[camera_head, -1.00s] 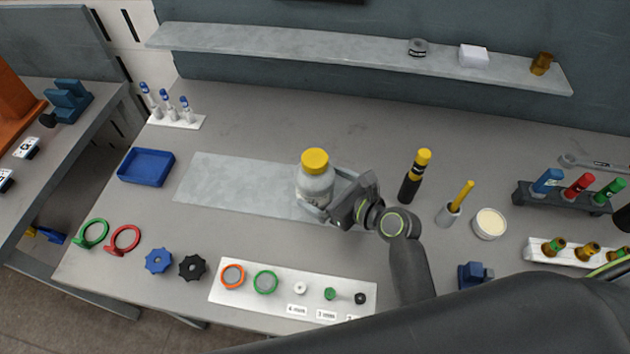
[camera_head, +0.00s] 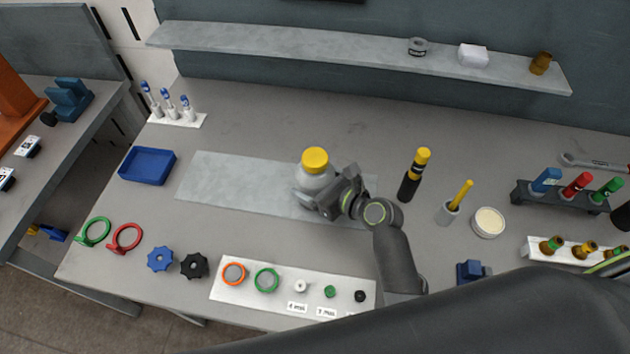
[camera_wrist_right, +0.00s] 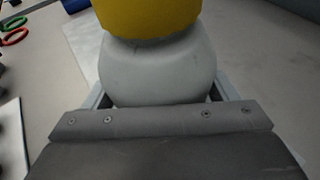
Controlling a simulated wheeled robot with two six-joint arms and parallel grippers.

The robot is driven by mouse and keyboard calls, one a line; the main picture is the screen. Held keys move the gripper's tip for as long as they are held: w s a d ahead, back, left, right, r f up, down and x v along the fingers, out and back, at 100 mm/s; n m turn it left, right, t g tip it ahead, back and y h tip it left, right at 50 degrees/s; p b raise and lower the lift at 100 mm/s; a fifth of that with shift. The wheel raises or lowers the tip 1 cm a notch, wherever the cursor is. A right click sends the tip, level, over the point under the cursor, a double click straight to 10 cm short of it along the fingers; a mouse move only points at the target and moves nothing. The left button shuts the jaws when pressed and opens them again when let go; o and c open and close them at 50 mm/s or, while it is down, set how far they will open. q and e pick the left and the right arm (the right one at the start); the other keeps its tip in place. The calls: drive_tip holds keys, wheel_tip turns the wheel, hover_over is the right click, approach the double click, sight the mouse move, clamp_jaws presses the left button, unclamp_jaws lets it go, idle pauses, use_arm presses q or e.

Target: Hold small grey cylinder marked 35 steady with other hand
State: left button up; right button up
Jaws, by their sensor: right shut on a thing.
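A rounded grey cylinder with a yellow cap (camera_head: 315,161) stands upright on the pale grey mat (camera_head: 225,183) in the head view. It also fills the middle of the right wrist view (camera_wrist_right: 155,70). I can read no 35 on it in either view. My right gripper (camera_head: 313,197) comes in from the right, with its fingers low around the grey body. It is shut on the cylinder, and the palm hides its lower right side. My left gripper is not in view.
A white strip (camera_head: 250,292) with several rings and caps lies in front. A blue tray (camera_head: 147,166) is at the left. The bench behind the mat is clear.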

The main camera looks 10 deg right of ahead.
drive_tip(key=shift+w+r, duration=0.1)
drive_tip(key=shift+r, duration=0.05)
drive_tip(key=c, duration=0.4)
drive_tip(key=shift+r, duration=0.1)
